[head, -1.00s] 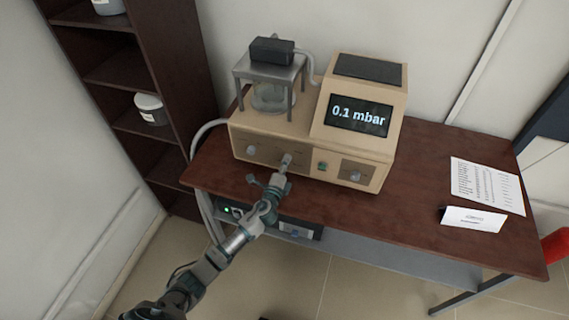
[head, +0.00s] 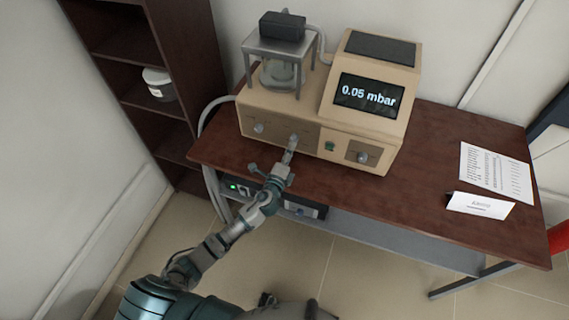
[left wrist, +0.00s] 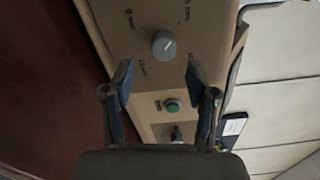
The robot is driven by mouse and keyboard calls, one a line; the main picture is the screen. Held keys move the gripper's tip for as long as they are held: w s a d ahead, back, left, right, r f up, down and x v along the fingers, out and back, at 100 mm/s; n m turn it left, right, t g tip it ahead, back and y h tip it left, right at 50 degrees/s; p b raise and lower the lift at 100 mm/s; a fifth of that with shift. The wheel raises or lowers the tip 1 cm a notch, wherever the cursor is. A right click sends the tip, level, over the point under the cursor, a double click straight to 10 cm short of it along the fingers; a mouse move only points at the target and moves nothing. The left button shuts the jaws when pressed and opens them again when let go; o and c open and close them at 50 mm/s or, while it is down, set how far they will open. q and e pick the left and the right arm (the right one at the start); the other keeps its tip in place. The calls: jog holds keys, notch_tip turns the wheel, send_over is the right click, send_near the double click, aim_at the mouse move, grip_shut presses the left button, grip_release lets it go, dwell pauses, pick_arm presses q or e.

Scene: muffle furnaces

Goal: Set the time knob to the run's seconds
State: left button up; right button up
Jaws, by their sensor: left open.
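The beige machine (head: 318,128) stands on the desk, and its screen (head: 367,95) reads 0.05 mbar. In the left wrist view a grey round knob (left wrist: 164,45) with a pale pointer line sits on a panel with small marks around it, some seeming to read "sec". My left gripper (left wrist: 158,75) is open, its two fingers on either side of and short of this knob, with no contact visible.
A green button (left wrist: 171,105) and another knob (left wrist: 177,133) lie close to the fingers. A further knob (head: 258,128) is at the panel's left. A printed sheet (head: 495,172) and a folded card (head: 480,205) lie on the desk (head: 425,205), right. A shelf (head: 150,60) stands left.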

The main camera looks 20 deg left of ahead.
pick_arm(q)
jog(key=s, duration=0.7)
jog(key=shift+s, duration=0.2)
jog(key=shift+a, duration=0.1)
